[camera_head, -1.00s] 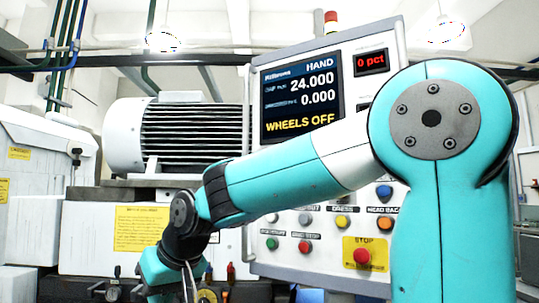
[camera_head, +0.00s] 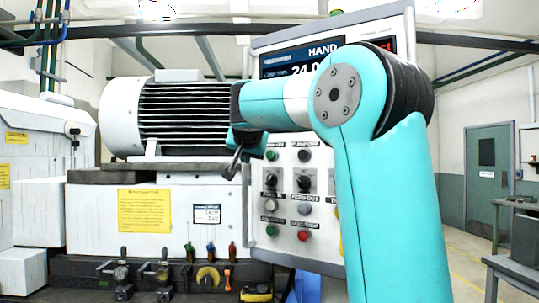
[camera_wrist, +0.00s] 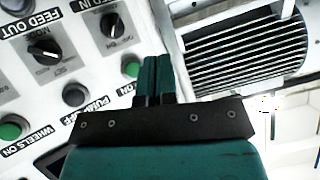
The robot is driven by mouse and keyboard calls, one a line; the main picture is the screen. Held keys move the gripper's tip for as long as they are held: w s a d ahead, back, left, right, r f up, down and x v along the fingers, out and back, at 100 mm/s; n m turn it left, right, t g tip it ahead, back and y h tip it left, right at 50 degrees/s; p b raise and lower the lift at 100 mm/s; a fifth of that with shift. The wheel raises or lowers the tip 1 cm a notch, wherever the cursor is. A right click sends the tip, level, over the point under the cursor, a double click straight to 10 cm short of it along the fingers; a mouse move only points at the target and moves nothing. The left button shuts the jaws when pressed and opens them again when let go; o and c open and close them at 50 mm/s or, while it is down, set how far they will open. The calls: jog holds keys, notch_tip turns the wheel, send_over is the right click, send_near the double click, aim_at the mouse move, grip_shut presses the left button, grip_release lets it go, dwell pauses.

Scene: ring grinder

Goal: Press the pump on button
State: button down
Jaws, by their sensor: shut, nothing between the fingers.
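The pump on button is the green button (camera_wrist: 131,66) at the left of my fingers in the wrist view. Its label is partly hidden by my gripper, with only "ON" readable. In the head view it is the green button (camera_head: 271,155) at the upper left of the control rows, just below my arm. My gripper (camera_wrist: 157,58) is shut and empty, its fingertips beside the green button in the picture. Contact is not visible. In the head view my wrist is at the panel's left edge, and my gripper is small and hard to make out.
The dark pump off button (camera_wrist: 75,95) is close beside the green one. A green wheels on button (camera_wrist: 12,127) and black knobs (camera_wrist: 115,27) are also on the panel. A finned motor (camera_head: 190,115) stands left of the panel.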

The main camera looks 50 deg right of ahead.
aim_at(267, 155)
jog(key=shift+d, duration=0.1)
jog(key=w+d+p, duration=0.1)
jog(key=d+p, duration=0.1)
jog(key=d, duration=0.6)
jog(key=shift+d, duration=0.25)
jog(key=shift+w+d+p, duration=0.1)
jog(key=shift+p, duration=0.2)
dwell(1.6)
jog(key=shift+d, duration=0.25)
jog(key=shift+w+d, duration=0.1)
jog(key=shift+d, duration=0.45)
dwell(0.7)
jog(key=shift+a, duration=0.9)
